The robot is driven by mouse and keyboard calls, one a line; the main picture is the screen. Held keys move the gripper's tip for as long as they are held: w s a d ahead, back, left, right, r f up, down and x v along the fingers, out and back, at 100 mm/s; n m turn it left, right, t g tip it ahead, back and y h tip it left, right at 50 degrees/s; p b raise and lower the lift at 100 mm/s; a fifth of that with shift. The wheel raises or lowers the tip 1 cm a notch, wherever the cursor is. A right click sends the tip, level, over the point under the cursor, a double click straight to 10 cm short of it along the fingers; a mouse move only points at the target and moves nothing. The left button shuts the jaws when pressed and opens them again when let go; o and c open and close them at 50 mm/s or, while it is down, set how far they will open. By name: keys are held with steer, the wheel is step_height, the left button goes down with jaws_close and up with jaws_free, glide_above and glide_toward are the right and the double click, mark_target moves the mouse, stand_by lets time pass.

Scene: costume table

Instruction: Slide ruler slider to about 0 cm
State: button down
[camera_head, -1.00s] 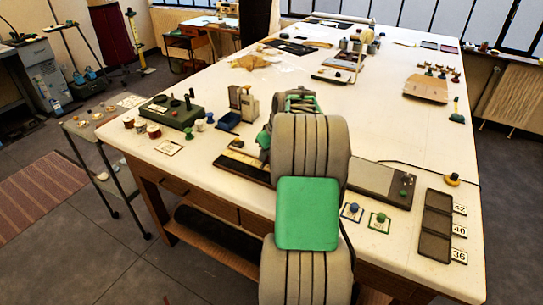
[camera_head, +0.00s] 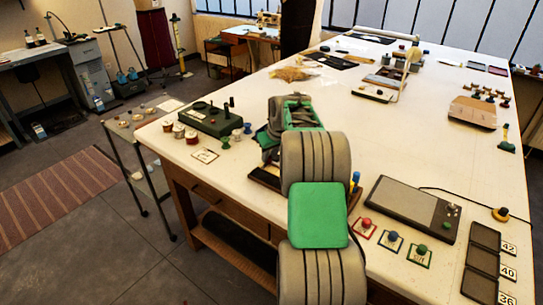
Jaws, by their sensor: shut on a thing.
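The ruler (camera_head: 262,179) is a dark-edged wooden strip near the table's front edge. Its left part shows left of my arm, and my arm covers its middle. My gripper (camera_head: 268,150) is at the far end of my arm, low over the left part of the ruler. It is shut, seemingly on the ruler slider; the slider itself is hidden behind the gripper and arm. The scale marks cannot be read, so the slider's exact position cannot be told.
A green control box (camera_head: 209,120) and several thread spools stand left of my gripper. A grey flat tablet (camera_head: 405,205), a red-knobbed card (camera_head: 364,228) and dark trays (camera_head: 484,248) lie to the right. The table middle (camera_head: 390,130) is mostly clear.

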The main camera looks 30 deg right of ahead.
steer(key=shift+w+a+r, duration=0.15)
steer(key=shift+w, duration=0.05)
steer(key=c, duration=1.7)
jaws_free()
steer(key=o, duration=0.3)
steer(key=shift+w+a, duration=0.1)
steer(key=shift+w, duration=0.05)
steer(key=shift+o, duration=0.5)
steer(key=shift+s+d, duration=0.2)
steer(key=shift+d, duration=0.05)
steer(key=b+v, duration=0.1)
steer(key=v, duration=0.6)
steer(key=shift+r, duration=0.25)
steer(key=shift+s, duration=0.15)
